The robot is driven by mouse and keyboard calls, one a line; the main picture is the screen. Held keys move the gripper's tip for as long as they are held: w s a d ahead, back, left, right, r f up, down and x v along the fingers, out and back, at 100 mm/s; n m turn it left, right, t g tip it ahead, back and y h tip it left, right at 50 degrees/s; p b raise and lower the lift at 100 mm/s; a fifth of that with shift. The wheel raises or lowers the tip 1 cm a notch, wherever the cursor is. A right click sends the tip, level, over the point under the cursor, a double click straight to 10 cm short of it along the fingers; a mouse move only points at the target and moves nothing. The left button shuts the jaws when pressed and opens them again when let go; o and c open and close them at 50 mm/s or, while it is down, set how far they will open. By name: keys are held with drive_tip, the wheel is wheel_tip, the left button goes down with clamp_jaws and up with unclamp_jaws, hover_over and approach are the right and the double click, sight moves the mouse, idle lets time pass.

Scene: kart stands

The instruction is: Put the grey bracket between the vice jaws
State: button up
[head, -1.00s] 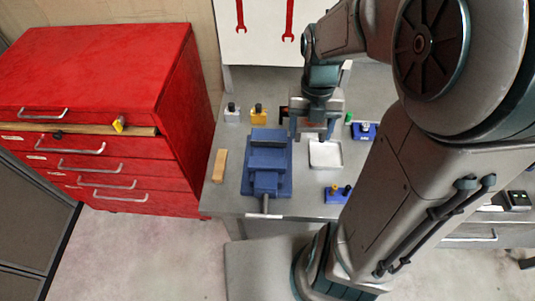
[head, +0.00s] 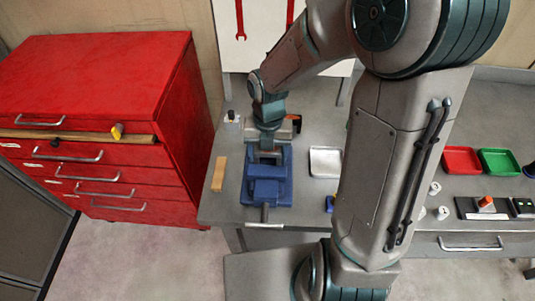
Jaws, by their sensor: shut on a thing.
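The blue vice (head: 266,188) stands on the grey bench with its handle toward the front edge. My gripper (head: 266,150) is over the rear part of the vice, at its jaws, pointing down. It is shut on a small grey thing, taken to be the grey bracket, which is mostly hidden by the fingers and the vice. I cannot tell whether the bracket is between the jaws or still above them, or whether it touches them.
A wooden block (head: 219,174) lies to the left. A small grey piece with a black top (head: 231,119) stands behind left. Red (head: 461,160) and green (head: 499,161) trays are far right. A red cabinet (head: 95,90) stands left.

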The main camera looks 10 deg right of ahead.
drive_tip(key=shift+f, duration=0.3)
drive_tip(key=shift+f, duration=0.15)
drive_tip(key=o, duration=1.3)
